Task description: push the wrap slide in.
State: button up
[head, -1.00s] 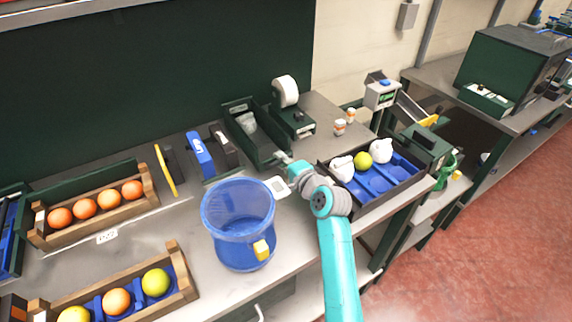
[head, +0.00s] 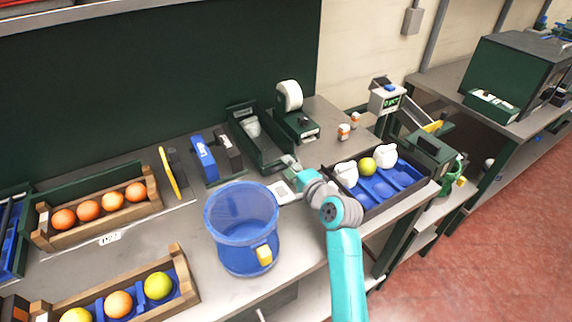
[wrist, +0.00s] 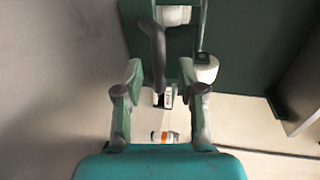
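The dark green wrap unit (head: 283,157) stands at the back of the bench, a long open trough with pale, clear-looking material in it. I cannot clearly tell its slide from its frame. My gripper (head: 288,163) is at the trough's near end in the head view; contact is not clear there. In the wrist view my gripper (wrist: 161,75) has its two fingers well apart. A dark grey curved bar (wrist: 154,55) shows between them, nearer the left finger; it looks ungripped. Whether the bar belongs to the slide is unclear.
A white-roll dispenser (head: 296,125) stands right of the trough. A blue bucket (head: 238,220) is in front on the left. A blue-lined crate (head: 382,187) with white items and a yellow-green ball lies close to the right of my arm. Small bottles (head: 344,132) stand behind.

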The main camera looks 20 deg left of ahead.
jog(key=v, duration=0.9)
jog(key=shift+s+d, duration=0.15)
jog(key=shift+r, duration=0.1)
